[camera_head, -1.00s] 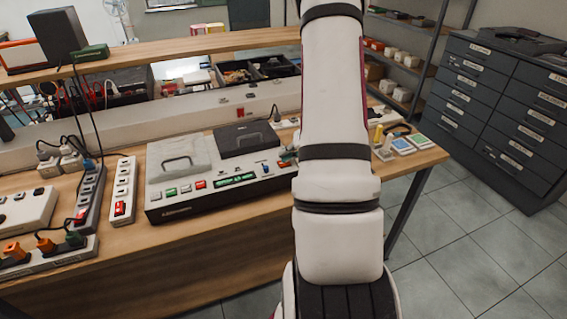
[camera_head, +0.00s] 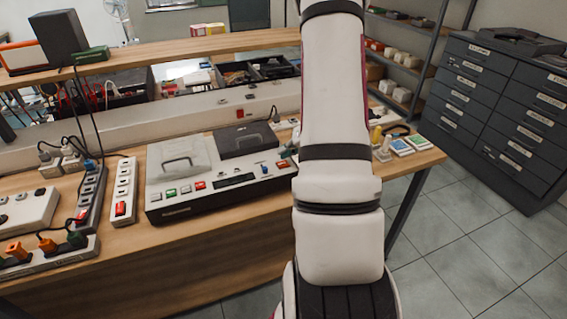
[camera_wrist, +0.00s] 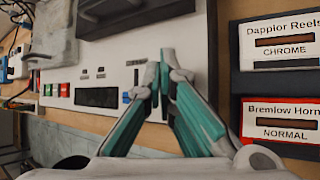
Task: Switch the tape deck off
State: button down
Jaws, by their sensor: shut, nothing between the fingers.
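The tape deck (camera_head: 218,173) is a wide off-white unit on the wooden bench, with a grey lid on the left and a black lid on the right. Its display (camera_head: 233,180) is dark. Green, white and red buttons lie left of the display, and a blue control (camera_head: 264,168) lies right of it. In the wrist view, my gripper (camera_wrist: 160,70) is shut and empty over the deck's (camera_wrist: 105,52) right end, right of the dark display (camera_wrist: 97,97). The fingertips cover whatever is directly under them; I cannot tell whether they touch it.
Labelled cassettes (camera_wrist: 283,121) lie close on the right of my gripper. Power strips (camera_head: 123,187) with plugs and cables stand left of the deck. A raised shelf (camera_head: 150,51) runs behind it. Bare bench lies in front. A dark drawer cabinet (camera_head: 490,110) stands at the right.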

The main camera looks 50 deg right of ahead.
aim_at(284, 162)
jog(key=shift+r, duration=0.1)
notch_tip(284, 162, up, 6)
jog(key=p, duration=0.3)
dwell(0.3)
dwell(0.5)
